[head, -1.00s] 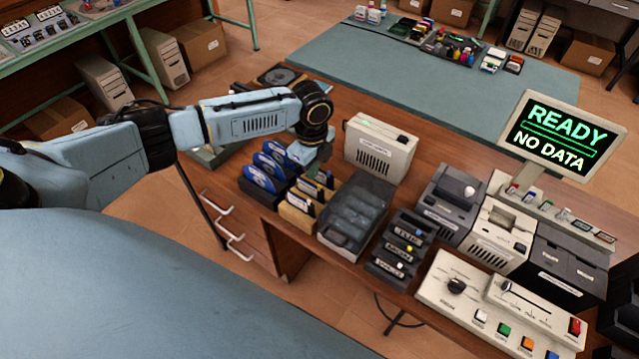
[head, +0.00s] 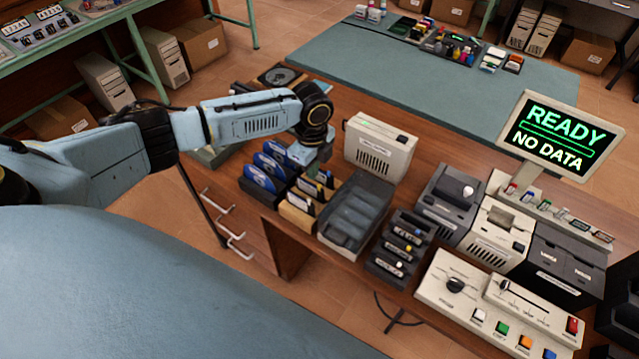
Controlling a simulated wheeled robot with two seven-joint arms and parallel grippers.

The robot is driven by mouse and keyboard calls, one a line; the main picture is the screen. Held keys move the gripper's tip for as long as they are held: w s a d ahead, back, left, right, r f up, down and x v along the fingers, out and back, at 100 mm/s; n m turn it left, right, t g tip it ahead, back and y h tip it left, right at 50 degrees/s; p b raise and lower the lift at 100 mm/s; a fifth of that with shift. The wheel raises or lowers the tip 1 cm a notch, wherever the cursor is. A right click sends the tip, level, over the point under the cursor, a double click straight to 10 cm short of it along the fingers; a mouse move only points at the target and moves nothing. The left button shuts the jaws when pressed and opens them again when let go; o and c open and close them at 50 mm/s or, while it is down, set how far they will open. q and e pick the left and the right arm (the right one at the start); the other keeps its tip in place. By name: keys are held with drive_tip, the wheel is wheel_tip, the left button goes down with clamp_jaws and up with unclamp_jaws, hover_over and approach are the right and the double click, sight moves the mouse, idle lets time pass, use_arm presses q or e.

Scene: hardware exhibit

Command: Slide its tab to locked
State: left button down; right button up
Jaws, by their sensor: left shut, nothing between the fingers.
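My left gripper (head: 318,168) points down over the desk, above the far end of the holders with upright disks and cards. It is shut and its fingertips are small and partly hidden behind the wrist. Blue disks (head: 262,173) stand in a dark rack just left of it. Wooden holders (head: 297,215) with dark, labelled cartridges stand just below it in the picture. The cartridge nearest the gripper (head: 325,179) shows a pale label and a small yellow part. No tab or its position can be made out at this size. My right gripper is not in view.
A beige drive box (head: 380,148) stands right of the gripper. A grey lidded tray (head: 352,232) lies in front of it. A slotted black rack (head: 398,245), a control panel (head: 500,305) and a screen (head: 555,137) reading READY, NO DATA fill the right side.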

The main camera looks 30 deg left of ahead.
sight(320, 186)
use_arm(q)
drive_tip(key=shift+f+b, duration=0.85)
drive_tip(key=shift+f, duration=0.6)
drive_tip(key=shift+s+d+f+p, duration=0.15)
drive_tip(key=shift+d+p, duration=0.3)
drive_tip(key=shift+d, duration=0.65)
idle(0.5)
drive_tip(key=shift+a+p, duration=0.25)
drive_tip(key=shift+p, duration=0.05)
wheel_tip(320, 186, up, 8)
drive_tip(key=p, duration=0.7)
drive_tip(key=shift+f, duration=0.25)
drive_tip(key=shift+f, duration=0.1)
